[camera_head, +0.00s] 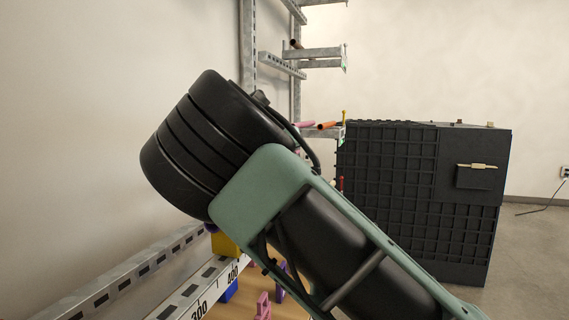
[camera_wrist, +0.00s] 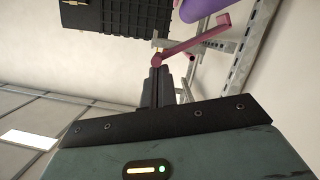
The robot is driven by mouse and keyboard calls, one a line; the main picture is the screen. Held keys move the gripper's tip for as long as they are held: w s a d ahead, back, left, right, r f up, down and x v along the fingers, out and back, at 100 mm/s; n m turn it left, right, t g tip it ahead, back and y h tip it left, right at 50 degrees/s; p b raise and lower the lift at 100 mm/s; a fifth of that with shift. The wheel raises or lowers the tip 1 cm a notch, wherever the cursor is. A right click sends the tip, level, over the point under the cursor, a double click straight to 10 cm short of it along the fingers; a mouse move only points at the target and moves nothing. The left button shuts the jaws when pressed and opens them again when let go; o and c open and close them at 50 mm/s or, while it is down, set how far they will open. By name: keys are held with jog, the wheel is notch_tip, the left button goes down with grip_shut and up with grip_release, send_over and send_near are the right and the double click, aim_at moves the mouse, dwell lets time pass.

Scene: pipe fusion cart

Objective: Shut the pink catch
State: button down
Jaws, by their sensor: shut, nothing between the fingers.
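A mauve-pink lever-like bar (camera_wrist: 192,41), which looks like the pink catch, slants across the top of the wrist view. It has a wider block at its upper right end and a small round end at its lower left. My gripper (camera_wrist: 157,68) is shut and empty, with its fingertips at the bar's lower left end. They overlap it in the picture, and I cannot tell whether they touch. In the head view my arm hides the gripper. A small pink piece (camera_head: 304,124) shows just past the arm there; I cannot tell whether it is the same part.
A purple rounded part (camera_wrist: 202,8) lies beside the bar, near a grey metal rail (camera_wrist: 247,50). In the head view a black ribbed cabinet (camera_head: 390,175) stands at right, a metal rack (camera_head: 312,52) behind, and a numbered rail (camera_head: 205,290) with coloured parts below my arm.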

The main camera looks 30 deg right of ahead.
jog(key=shift+s+d+f+m+b, duration=0.15)
jog(key=shift+f+m+b, duration=0.05)
jog(key=shift+f+b, duration=0.15)
jog(key=shift+s+d+f+m+b, duration=0.1)
jog(key=shift+s+f+m+b, duration=0.1)
jog(key=shift+f+b, duration=0.15)
jog(key=f+m+b, duration=0.1)
jog(key=b, duration=0.1)
jog(key=s+d+f+m+b, duration=0.1)
jog(key=b, duration=0.1)
jog(key=s+m+t+y+b, duration=0.1)
jog(key=b, duration=0.2)
jog(key=shift+d+f, duration=0.35)
jog(key=shift+f, duration=0.05)
jog(key=s+a+r+p, duration=0.4)
jog(key=s+a+r, duration=0.2)
jog(key=s+a, duration=0.1)
jog(key=shift+r, duration=0.15)
jog(key=shift+d, duration=0.1)
